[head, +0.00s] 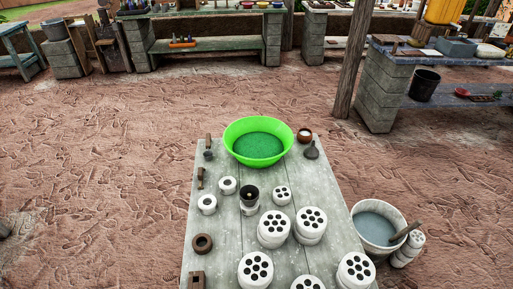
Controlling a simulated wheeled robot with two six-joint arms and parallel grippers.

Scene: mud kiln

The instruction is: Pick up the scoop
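No thing in the head view is clearly the scoop. One small tool with a dark end and an upright brown handle (208,152) lies at the table's far left corner, left of the green bowl. A dark grey piece with a narrow neck (311,151) lies near the far right corner. Both are too small to tell which is the scoop. Neither of my grippers is in view, and nothing is seen touching either piece.
The grey plank table (232,258) holds a green bowl (258,147), a brown pot (304,135), a black cup (250,194) and several white cylinders with holes (274,226). A white bucket (376,228) stands to its right. Earth floor around is open; a post (352,60) stands behind.

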